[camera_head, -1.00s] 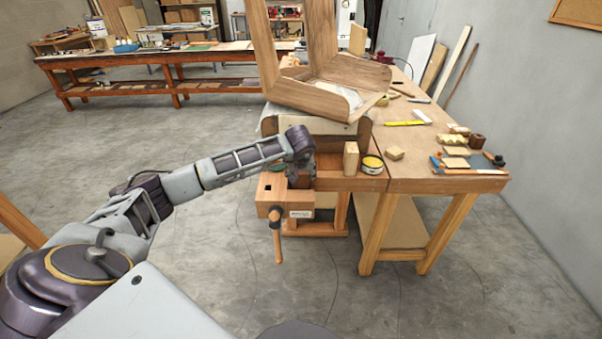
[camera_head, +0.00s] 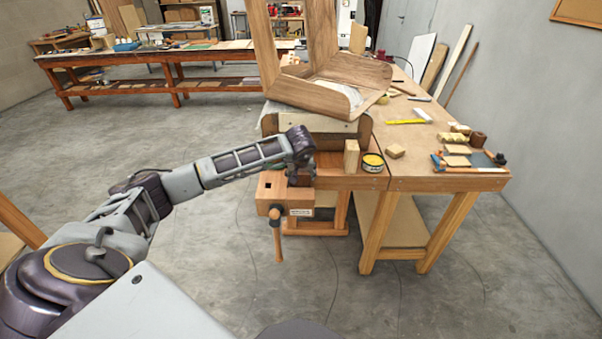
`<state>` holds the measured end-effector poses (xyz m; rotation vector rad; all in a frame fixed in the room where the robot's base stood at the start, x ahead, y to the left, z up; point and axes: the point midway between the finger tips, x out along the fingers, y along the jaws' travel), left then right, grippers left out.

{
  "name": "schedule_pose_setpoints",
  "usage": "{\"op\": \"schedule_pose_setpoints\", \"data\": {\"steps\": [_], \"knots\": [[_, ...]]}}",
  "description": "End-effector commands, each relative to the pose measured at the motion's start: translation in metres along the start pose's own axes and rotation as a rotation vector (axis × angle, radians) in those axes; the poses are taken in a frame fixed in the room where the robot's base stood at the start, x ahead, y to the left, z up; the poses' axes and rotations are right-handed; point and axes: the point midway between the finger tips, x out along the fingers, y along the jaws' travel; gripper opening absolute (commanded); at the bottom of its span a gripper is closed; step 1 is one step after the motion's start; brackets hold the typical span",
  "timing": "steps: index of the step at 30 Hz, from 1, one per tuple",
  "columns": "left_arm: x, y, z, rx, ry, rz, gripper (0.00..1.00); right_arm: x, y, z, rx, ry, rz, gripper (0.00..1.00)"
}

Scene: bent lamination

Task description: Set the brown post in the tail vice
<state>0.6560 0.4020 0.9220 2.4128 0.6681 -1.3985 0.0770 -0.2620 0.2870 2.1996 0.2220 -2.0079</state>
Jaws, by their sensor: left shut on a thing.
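The wooden tail vice (camera_head: 268,190) is at the near left corner of the bench, with a dark square hole in its top and a handle hanging below. My left gripper (camera_head: 300,180) points down at the right side of the vice, close to the bench edge. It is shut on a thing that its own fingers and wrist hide. I cannot make out the brown post for certain in this view. My right gripper is not in view.
A pale upright block (camera_head: 351,157) and a yellow-rimmed tin (camera_head: 372,163) stand right of my gripper. A large bent wood piece (camera_head: 315,95) rests behind it. Small blocks and tools lie on the bench top (camera_head: 410,160) to the right.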

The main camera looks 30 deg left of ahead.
Motion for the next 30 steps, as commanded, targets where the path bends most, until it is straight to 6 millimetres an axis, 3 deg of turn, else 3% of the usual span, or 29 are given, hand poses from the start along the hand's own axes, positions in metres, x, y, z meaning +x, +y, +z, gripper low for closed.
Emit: {"op": "schedule_pose_setpoints", "data": {"steps": [30], "knots": [[0.0077,0.0001,0.0042,-0.001,0.001,0.0,0.18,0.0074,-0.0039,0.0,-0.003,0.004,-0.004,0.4]]}}
